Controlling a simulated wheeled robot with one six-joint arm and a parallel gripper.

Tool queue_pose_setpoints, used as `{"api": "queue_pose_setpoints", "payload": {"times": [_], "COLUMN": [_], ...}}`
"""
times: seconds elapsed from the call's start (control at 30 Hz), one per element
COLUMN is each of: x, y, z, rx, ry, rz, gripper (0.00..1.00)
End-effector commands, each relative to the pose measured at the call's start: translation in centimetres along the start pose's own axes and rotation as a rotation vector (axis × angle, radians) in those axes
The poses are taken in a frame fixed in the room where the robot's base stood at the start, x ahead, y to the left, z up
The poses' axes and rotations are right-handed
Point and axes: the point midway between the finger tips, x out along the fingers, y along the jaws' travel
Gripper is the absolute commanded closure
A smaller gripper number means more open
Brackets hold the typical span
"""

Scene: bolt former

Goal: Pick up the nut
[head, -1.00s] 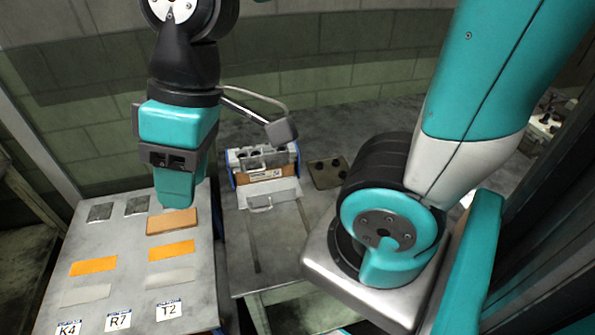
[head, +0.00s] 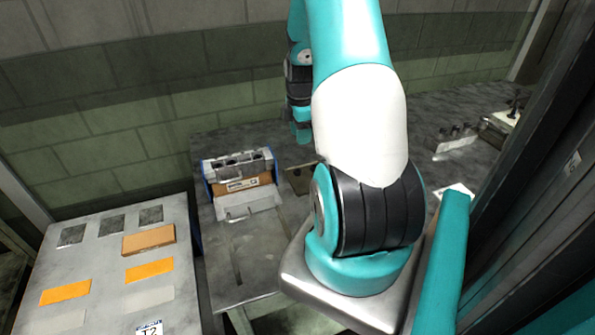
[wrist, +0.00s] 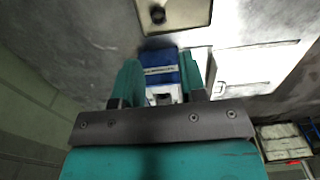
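My gripper (wrist: 162,75) has its two teal fingers apart in the wrist view. Between and beyond them shows a blue part (wrist: 163,68) with a white label; I see no clear sign of a grip on it. In the head view my gripper (head: 301,132) hangs behind my forearm, over the back of the table, and is partly hidden. I cannot clearly make out the nut. A small round dark thing (wrist: 158,15) sits on a beige plate (wrist: 185,14) at the top of the wrist view; I cannot tell whether it is the nut.
A metal fixture with blue sides (head: 240,172) stands left of my arm. The grey panel (head: 85,285) at left bears orange strips and a raised orange-brown block (head: 149,240). A rack with several dark pegs (head: 456,140) stands back right. A wall closes the back.

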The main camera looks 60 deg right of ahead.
Motion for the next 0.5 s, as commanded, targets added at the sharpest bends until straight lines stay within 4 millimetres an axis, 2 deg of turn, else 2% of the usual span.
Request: {"api": "queue_pose_setpoints", "payload": {"times": [0.1, 0.23, 0.33, 0.5], "x": [2.7, 5.3, 6.6, 7.6], "y": [-0.2, -0.2, -0.1, 0.0], "z": [-0.1, -0.1, -0.1, -0.2], "rx": [0.0, 0.0, 0.0, 0.0], "ry": [0.002, 0.002, 0.001, 0.001], "rz": [-0.007, -0.006, -0.003, -0.001], "gripper": [0.62, 0.62, 0.62, 0.62]}}
